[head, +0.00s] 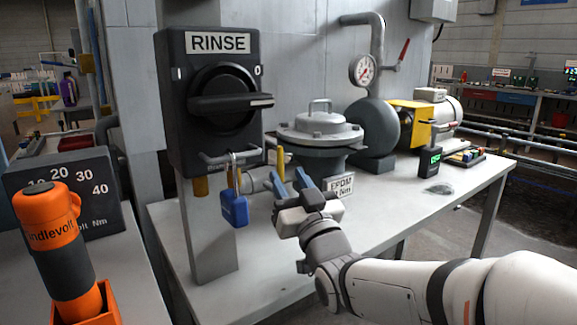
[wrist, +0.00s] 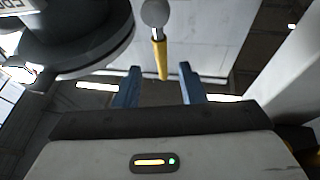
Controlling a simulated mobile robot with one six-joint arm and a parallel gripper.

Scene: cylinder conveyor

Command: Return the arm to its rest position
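My gripper (head: 288,180) is at the middle of the head view, in front of the grey flanged vessel (head: 318,130) and to the right of the blue padlock (head: 235,208). Its two blue fingers are spread apart with nothing between them. In the wrist view, my gripper (wrist: 159,72) also shows its fingers apart. A yellow-ended rod with a grey ball (wrist: 155,13) shows beyond the gap. My white arm reaches in from the lower right of the head view.
The black RINSE switch box (head: 210,100) stands on a grey post left of my gripper. An orange-and-black tool (head: 52,240) stands in an orange holder at the left. A gauge (head: 362,69), pump and small meter (head: 430,160) are on the bench.

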